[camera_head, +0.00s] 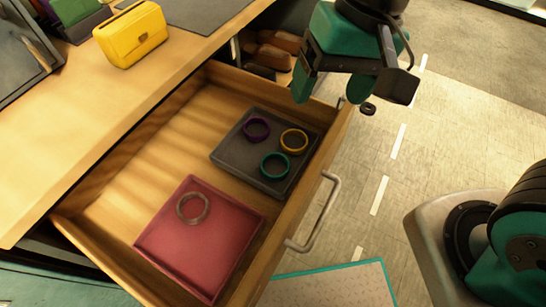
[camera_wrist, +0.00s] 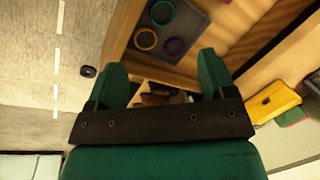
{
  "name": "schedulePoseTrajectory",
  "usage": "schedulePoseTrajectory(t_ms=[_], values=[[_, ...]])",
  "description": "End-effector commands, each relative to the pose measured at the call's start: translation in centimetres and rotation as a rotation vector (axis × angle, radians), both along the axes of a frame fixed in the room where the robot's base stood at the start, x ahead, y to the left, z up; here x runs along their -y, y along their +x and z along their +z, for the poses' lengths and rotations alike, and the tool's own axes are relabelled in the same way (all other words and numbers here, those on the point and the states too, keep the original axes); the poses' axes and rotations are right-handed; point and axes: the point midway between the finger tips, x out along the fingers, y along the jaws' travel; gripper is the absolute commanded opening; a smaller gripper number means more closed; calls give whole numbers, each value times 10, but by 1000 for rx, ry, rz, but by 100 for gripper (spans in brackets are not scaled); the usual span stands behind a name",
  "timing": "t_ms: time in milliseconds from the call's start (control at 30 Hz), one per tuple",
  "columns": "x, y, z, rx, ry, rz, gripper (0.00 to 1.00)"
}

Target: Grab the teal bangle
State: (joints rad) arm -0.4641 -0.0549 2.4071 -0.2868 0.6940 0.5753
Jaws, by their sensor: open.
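The teal bangle (camera_head: 275,165) lies in the dark grey tray (camera_head: 222,158) inside the open drawer, near the tray's front edge. A purple bangle (camera_head: 256,128) and a yellow bangle (camera_head: 294,140) lie in the same tray. The teal bangle also shows at the top of the wrist view (camera_wrist: 162,12). My gripper (camera_head: 329,92) is open and empty, above the drawer's far right corner, apart from all the bangles. In the wrist view its two fingers (camera_wrist: 162,80) stand wide apart, with the tray beyond them.
A red tray (camera_head: 220,248) with a silver-grey bangle (camera_head: 193,208) lies in the drawer's near part. The drawer front (camera_head: 300,213) has a metal handle (camera_head: 318,222). A yellow bag (camera_head: 132,34) stands on the desktop. A small black ring (camera_head: 368,109) shows over the floor.

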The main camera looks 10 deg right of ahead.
Motion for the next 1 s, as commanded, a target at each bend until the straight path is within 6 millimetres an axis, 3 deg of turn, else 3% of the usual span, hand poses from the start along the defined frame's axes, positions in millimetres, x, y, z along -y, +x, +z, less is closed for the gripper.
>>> schedulePoseTrajectory(t_ms=[33,200,400,567,800,1000], values=[[-13,9,-17,-33,-43,-102,77],[-48,32,-58,-70,-167,-490,77],[-70,41,-86,-59,-229,-729,77],[-72,41,-112,-57,-236,-761,77],[-71,41,-168,-59,-237,-758,77],[-72,41,-200,-58,-234,-757,77]])
